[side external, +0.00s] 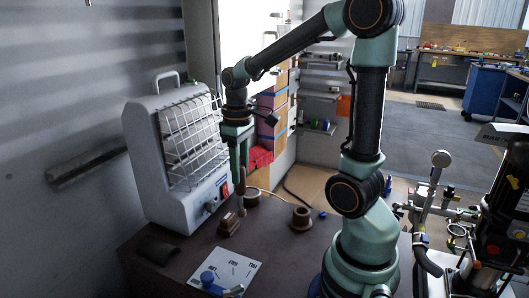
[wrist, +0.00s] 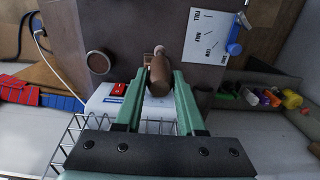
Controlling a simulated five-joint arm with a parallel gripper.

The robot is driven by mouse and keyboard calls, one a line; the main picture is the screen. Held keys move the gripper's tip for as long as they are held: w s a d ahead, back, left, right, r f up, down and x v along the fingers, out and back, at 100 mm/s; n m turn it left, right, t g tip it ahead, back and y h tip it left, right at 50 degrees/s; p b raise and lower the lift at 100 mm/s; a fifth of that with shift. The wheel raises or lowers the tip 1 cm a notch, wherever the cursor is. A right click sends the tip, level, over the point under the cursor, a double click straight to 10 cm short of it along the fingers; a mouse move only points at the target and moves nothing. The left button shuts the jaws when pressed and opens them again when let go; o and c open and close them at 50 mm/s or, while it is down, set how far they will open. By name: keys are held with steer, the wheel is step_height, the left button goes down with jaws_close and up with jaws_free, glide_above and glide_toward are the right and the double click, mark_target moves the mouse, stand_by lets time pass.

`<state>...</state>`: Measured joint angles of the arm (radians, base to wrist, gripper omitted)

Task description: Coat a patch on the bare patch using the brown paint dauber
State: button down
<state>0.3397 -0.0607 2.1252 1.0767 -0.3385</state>
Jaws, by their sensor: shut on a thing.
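The brown paint dauber (wrist: 160,76) is between the green fingers of my gripper (side external: 240,180), its narrower end pointing away from the wrist camera. In the side external view my gripper points down, and the dauber (side external: 241,207) shows just below the fingertips, low over the brown tabletop. A small reddish-brown block (side external: 228,225) sits on the table beside and below the dauber; it shows partly behind the dauber in the wrist view (wrist: 149,52). I cannot make out the bare patch for certain in either view. I cannot tell whether the dauber touches anything below.
A grey-white heater (side external: 180,190) with a wire grille stands close left of my gripper. A round brown pot (side external: 301,218) stands to the right. A white card (side external: 240,265) with marks and a blue knob (side external: 207,279) is at the front. A dark half-round piece (side external: 157,250) lies front left.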

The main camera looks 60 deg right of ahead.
steer(key=s+d, duration=0.7)
steer(key=s, duration=0.1)
steer(key=shift+f, duration=3.15)
steer(key=shift+w+f, duration=0.6)
steer(key=shift+w, duration=3.1)
steer(key=shift+s, duration=3.55)
step_height(320, 180, up, 8)
